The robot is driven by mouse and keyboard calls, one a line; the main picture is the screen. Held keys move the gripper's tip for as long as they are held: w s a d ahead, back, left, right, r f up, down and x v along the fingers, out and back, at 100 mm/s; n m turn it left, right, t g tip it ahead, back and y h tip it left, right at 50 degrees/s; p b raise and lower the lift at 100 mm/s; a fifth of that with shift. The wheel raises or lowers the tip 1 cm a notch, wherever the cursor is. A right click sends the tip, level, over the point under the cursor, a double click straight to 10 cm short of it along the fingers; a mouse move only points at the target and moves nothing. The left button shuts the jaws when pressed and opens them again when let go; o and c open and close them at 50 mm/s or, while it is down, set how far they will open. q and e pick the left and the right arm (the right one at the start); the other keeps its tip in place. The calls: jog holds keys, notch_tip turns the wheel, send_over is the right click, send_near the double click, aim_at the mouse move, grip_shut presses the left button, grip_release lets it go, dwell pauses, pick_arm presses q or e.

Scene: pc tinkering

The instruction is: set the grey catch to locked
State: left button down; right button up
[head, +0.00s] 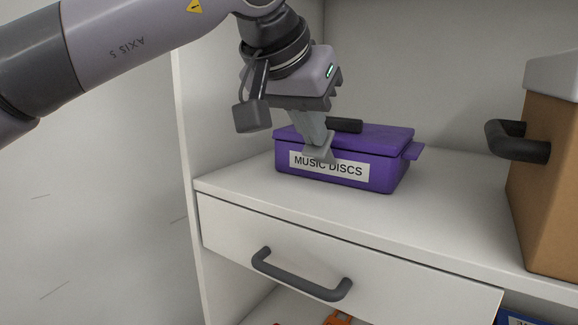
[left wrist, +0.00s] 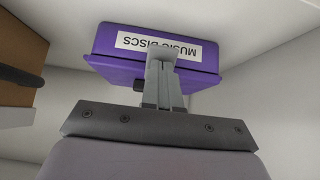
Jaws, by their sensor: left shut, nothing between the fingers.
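A purple box (head: 385,172) labelled "MUSIC DISCS" sits on the white shelf with its lid down. It also shows in the left wrist view (left wrist: 107,42). My left gripper (head: 316,145) is shut and empty, its fingers pointing down at the front of the box, over the label. A pale grey piece shows at the fingertips in both views; I cannot tell whether it is the grey catch or part of the fingers. The catch's position cannot be made out. Whether the fingertips touch the box is unclear. My right gripper is not in view.
A dark handle (head: 344,125) lies on the box lid, behind my fingers. A brown box (head: 545,190) with a dark handle stands at the right. Below the shelf (head: 430,222) is a drawer with a grey handle (head: 300,277). The shelf between the boxes is clear.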

pick_arm(q)
jog(key=shift+w+d+f, duration=0.25)
dwell(0.3)
jog(key=shift+w+d, duration=0.15)
jog(key=shift+w, duration=0.1)
dwell(0.4)
jog(key=shift+w+d, duration=0.25)
jog(key=shift+w, duration=0.05)
jog(key=shift+w+r, duration=0.1)
jog(key=shift+w+d, duration=0.25)
dwell(0.3)
jog(key=shift+w+d, duration=0.25)
jog(key=shift+w, duration=0.1)
jog(key=shift+w+d, duration=0.1)
dwell(0.6)
